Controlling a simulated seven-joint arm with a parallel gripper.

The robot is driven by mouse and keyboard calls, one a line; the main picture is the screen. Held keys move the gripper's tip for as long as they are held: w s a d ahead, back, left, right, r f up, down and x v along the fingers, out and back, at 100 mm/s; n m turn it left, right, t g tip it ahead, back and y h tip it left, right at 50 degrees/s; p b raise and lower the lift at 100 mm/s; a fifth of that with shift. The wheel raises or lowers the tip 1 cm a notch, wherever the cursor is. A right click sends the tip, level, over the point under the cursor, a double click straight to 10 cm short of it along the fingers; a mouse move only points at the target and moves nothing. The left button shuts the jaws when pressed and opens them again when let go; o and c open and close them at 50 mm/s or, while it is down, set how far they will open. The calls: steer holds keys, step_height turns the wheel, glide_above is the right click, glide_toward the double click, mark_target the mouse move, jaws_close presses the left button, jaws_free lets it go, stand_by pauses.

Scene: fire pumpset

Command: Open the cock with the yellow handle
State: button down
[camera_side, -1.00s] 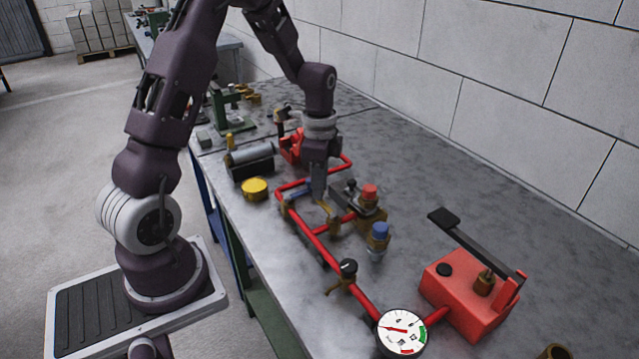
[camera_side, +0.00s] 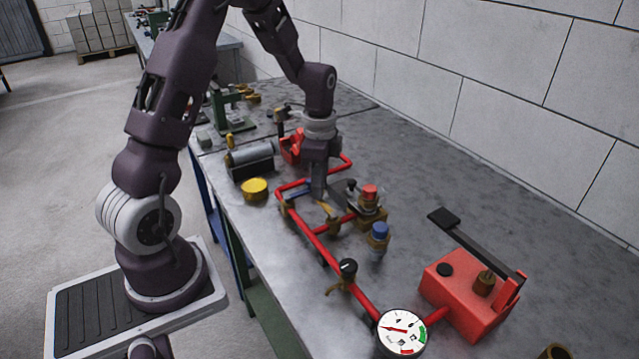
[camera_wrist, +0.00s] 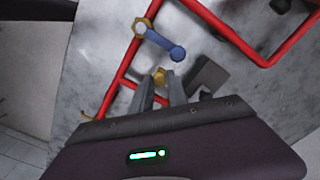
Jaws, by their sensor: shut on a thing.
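The yellow handle (camera_side: 326,208) shows in the side view just below my gripper's fingertips (camera_side: 320,198), over the red pipework. In the wrist view a yellow-brass piece (camera_wrist: 160,76), which looks like this handle, sits between my fingertips (camera_wrist: 161,84). My gripper is shut on it. The brass cock body (camera_side: 334,225) under the handle sits on a red cross pipe and is partly hidden. How far the handle is turned is hard to tell.
A blue lever (camera_wrist: 165,44) lies close beyond the fingers. A red-capped valve (camera_side: 369,194) and a blue-capped one (camera_side: 380,233) stand to the right. A black-knobbed cock (camera_side: 348,267), a gauge (camera_side: 401,333) and a red pump box (camera_side: 466,295) lie nearer.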

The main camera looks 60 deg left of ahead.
stand_by(0.4)
steer(key=s+d+n, duration=0.1)
steer(key=s+n, duration=0.1)
steer(key=n, duration=0.2)
steer(key=s+d+n, duration=0.1)
steer(key=n, duration=0.4)
steer(key=s+d+n, duration=0.2)
steer(key=n, duration=0.3)
steer(key=shift+s, duration=0.3)
steer(key=shift+s+d+n, duration=0.1)
steer(key=shift+d+n, duration=0.4)
steer(key=shift+n, duration=0.5)
steer(key=shift+s+d+n, duration=0.1)
steer(key=shift+d+n, duration=0.4)
steer(key=shift+n, duration=0.5)
steer(key=c, duration=1.3)
jaws_free()
step_height(320, 180, up, 7)
